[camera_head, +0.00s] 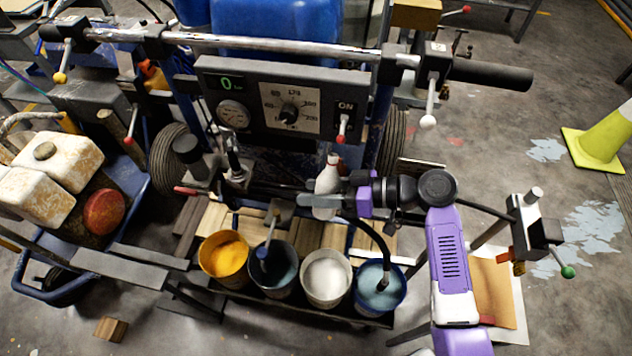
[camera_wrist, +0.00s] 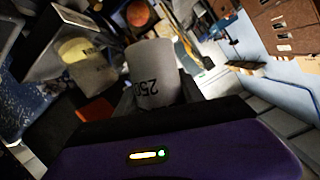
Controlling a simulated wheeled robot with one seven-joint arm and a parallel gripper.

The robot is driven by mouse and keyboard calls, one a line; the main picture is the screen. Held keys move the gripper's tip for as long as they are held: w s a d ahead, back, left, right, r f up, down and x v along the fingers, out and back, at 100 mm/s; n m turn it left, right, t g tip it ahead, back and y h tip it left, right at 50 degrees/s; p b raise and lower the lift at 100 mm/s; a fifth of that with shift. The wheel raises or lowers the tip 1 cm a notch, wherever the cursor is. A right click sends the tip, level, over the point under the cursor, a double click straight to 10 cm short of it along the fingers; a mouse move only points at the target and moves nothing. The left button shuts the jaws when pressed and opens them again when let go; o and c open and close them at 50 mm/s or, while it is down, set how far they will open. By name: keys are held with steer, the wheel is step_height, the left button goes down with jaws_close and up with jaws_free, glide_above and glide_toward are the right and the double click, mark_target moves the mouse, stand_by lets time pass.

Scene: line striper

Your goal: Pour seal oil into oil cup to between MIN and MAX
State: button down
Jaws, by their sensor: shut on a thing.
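My gripper (camera_head: 320,200) is shut on a white bottle (camera_head: 327,180) and holds it in front of the control panel, above the wooden slats. The bottle has a narrow top with a dark reddish tip and looks roughly upright. In the wrist view the bottle (camera_wrist: 155,72) stands between the fingers, with "250" printed upside down on its side. A dark pump fitting (camera_head: 234,168) with a shiny stem stands to the left of the bottle. I cannot make out which part is the oil cup, nor any MIN or MAX marks or oil level.
Below the gripper are an orange paint bucket (camera_head: 224,258), a dark one (camera_head: 274,268), a white one (camera_head: 326,278) and a blue-rimmed one (camera_head: 380,290). The control panel (camera_head: 285,105) and handlebar (camera_head: 250,42) stand behind. A dark hose passes right of the bottle.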

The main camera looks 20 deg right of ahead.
steer(key=shift+s+a+f+m+g+y+p, duration=0.15)
steer(key=shift+s+a+m+y+p, duration=0.5)
steer(key=shift+m+p, duration=0.8)
steer(key=shift+s+a+f+m+g+y+p, duration=0.2)
steer(key=shift+s+a+m+y+p, duration=0.4)
steer(key=shift+m+p, duration=0.85)
steer(key=shift+s+a+f+m+g+y+p, duration=0.15)
steer(key=shift+s+a+m+y+p, duration=0.5)
steer(key=shift+m+p, duration=0.8)
steer(key=shift+s+d+r+m, duration=0.1)
steer(key=shift+d+r+m, duration=0.1)
steer(key=shift+m, duration=0.25)
steer(key=shift+w+d+f+n+h+b, duration=0.15)
steer(key=shift+f+n+h+b, duration=0.2)
steer(key=shift+n+b, duration=0.55)
steer(key=shift+w+d+f+n+h+b, duration=0.15)
steer(key=shift+f+n+h+b, duration=0.15)
steer(key=shift+n+b, duration=0.6)
